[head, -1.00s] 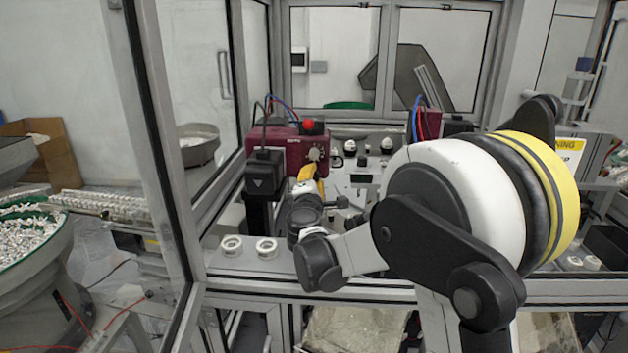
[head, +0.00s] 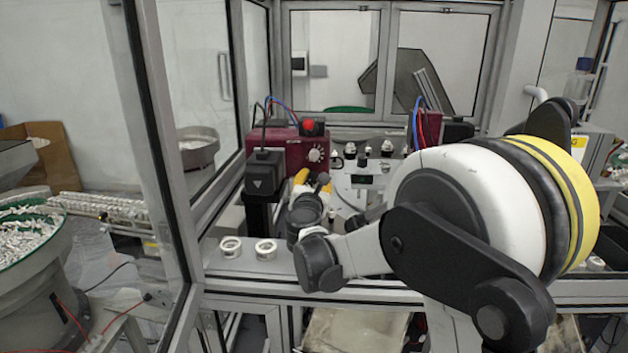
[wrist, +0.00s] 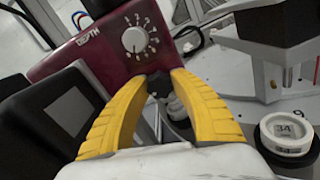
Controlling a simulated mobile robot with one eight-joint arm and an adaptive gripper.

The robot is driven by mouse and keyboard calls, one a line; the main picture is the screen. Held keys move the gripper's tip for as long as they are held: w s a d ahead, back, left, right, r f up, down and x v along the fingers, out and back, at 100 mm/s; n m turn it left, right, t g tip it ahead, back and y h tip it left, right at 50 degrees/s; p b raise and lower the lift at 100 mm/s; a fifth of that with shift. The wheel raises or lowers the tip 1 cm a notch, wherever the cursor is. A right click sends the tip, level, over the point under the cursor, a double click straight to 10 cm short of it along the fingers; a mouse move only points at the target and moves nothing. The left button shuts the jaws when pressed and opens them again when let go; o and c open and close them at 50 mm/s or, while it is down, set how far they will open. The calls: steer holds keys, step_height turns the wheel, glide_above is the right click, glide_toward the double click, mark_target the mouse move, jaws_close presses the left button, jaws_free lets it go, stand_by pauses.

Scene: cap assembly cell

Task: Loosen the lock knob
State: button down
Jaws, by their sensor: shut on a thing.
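My gripper (wrist: 160,82) has two yellow fingers, closed at their tips on a small black lock knob (wrist: 158,88) just below the dial in the wrist view. The fingers hide much of the knob, so I cannot tell how far it is turned. In the head view my gripper (head: 311,183) is in front of the maroon depth unit (head: 283,150), and the knob is hidden there. A white dial with a ring of numbers (wrist: 135,40) sits on the maroon face above the fingertips, apart from them.
A black block (head: 264,172) stands left of my gripper. A red button (head: 312,126) tops the maroon unit. Two white rings (head: 231,246) lie on the front ledge. A white cup marked 34 (wrist: 286,134) stands at right in the wrist view.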

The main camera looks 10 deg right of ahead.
steer(key=shift+n, duration=2.1)
steer(key=c, duration=1)
jaws_free()
steer(key=shift+c, duration=0.2)
steer(key=v, duration=1.2)
steer(key=shift+s, duration=0.1)
